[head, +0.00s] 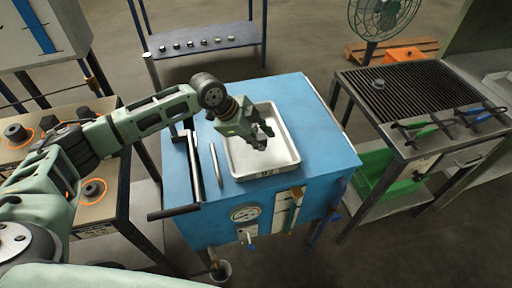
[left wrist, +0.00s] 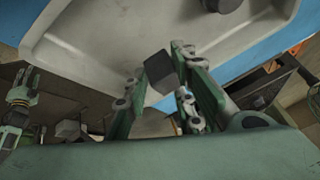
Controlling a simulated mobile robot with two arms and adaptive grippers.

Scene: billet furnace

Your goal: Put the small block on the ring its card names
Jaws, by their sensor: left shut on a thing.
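My left gripper (head: 264,141) is over the white tray (head: 235,160) on the blue cabinet, pointing down. In the left wrist view its two fingers (left wrist: 156,82) are shut on a small dark grey block (left wrist: 159,70), held tilted. The head view does not show the block clearly. Another dark piece (left wrist: 222,4) lies in the tray at the top edge of the left wrist view. Orange rings (head: 93,190) mark the table at the left, with dark round pieces on or in several of them. A label (head: 266,173) on the tray's front is too small to read. A green arm part, perhaps my right gripper (left wrist: 20,95), shows in the left wrist view.
The blue cabinet (head: 330,140) has a dark rail and a silver rod left of the tray. A ribbed bench (head: 410,90) with tongs stands at the right. A fan (head: 380,18) and a shelf of small pieces (head: 205,45) are behind. Floor shows between the furniture.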

